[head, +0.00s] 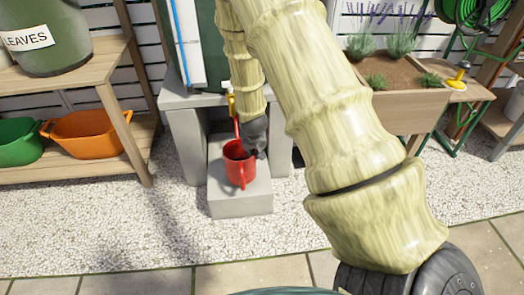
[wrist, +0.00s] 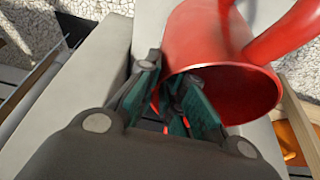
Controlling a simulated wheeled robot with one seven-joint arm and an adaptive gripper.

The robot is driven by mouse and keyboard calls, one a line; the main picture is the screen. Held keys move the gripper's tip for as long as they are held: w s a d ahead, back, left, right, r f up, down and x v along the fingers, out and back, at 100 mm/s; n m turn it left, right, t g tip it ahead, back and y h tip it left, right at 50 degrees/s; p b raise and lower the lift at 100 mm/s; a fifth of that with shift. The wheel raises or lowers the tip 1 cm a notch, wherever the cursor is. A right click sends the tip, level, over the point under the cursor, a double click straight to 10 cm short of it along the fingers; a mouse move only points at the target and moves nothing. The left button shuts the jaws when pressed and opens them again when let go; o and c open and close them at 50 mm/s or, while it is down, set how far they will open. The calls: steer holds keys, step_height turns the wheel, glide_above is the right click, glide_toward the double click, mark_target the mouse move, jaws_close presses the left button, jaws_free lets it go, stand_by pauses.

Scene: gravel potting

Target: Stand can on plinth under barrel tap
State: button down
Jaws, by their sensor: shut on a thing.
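The red can (head: 237,165) is upright over the grey plinth (head: 241,203), between the stand's legs. I cannot tell for certain whether its base touches the plinth. The yellow barrel tap (head: 231,104) is just above and slightly left of the can's opening. My gripper (head: 250,150) comes down from above at the can's right rear side. In the wrist view, my gripper (wrist: 177,105) has its teal-padded fingers beside the red can (wrist: 215,50), shut on a part of it. The fingers largely hide the gripped part.
The dark green barrel (head: 206,40) stands on a grey stand (head: 186,145) behind the can. A wooden shelf (head: 135,140) with an orange tub (head: 85,133) is at left. A planter (head: 405,108) is at right. Open gravel (head: 120,225) lies left of the plinth.

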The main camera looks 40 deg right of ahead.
steer(key=shift+w+f+b, duration=0.6)
steer(key=shift+f+b, duration=0.2)
steer(key=shift+f, duration=0.15)
steer(key=shift+w+f+b, duration=0.55)
steer(key=shift+f+b, duration=0.2)
steer(key=shift+f, duration=0.15)
steer(key=c, duration=1.5)
jaws_free()
steer(key=shift+s+f, duration=0.1)
steer(key=shift+c, duration=0.2)
steer(key=p+v, duration=0.5)
steer(key=v, duration=0.7)
